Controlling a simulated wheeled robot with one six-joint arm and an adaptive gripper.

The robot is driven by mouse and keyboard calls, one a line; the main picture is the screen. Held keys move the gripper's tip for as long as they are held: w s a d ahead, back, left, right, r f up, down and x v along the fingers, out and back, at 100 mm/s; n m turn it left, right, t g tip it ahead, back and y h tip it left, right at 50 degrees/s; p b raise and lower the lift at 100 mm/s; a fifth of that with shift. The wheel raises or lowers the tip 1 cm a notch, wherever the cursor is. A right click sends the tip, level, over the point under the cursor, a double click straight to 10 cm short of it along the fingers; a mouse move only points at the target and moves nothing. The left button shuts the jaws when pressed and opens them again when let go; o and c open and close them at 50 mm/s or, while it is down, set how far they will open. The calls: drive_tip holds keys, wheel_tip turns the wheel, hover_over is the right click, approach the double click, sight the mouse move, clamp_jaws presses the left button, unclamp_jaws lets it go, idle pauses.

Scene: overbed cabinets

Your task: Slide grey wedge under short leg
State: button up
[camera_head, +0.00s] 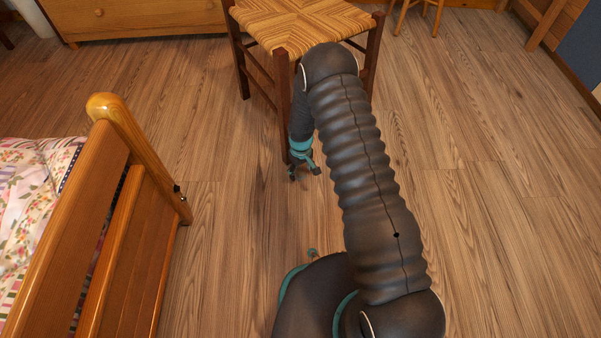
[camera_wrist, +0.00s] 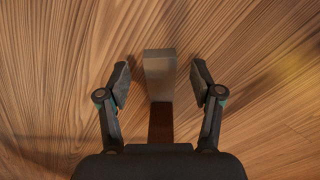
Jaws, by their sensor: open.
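The grey wedge (camera_wrist: 160,75) lies between my two fingers in the wrist view, with a gap on each side. A dark brown strip (camera_wrist: 161,122) adjoins its near end; I cannot tell whether this is a leg or part of the wedge. My gripper (camera_head: 304,171) is open and points down close to the floor, beside the front leg (camera_head: 283,125) of the woven-seat stool (camera_head: 300,25). It also shows in the wrist view (camera_wrist: 161,64). The wedge is not visible in the head view, and my arm covers part of the stool.
A wooden bed frame (camera_head: 105,225) with floral bedding (camera_head: 30,200) stands at the left. A wooden drawer unit (camera_head: 140,18) is at the back. Another piece of wooden furniture (camera_head: 438,12) stands at the back right. The plank floor (camera_head: 500,200) at the right is clear.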

sight(301, 174)
wheel_tip(301, 174, up, 10)
drive_tip(key=shift+r, duration=0.25)
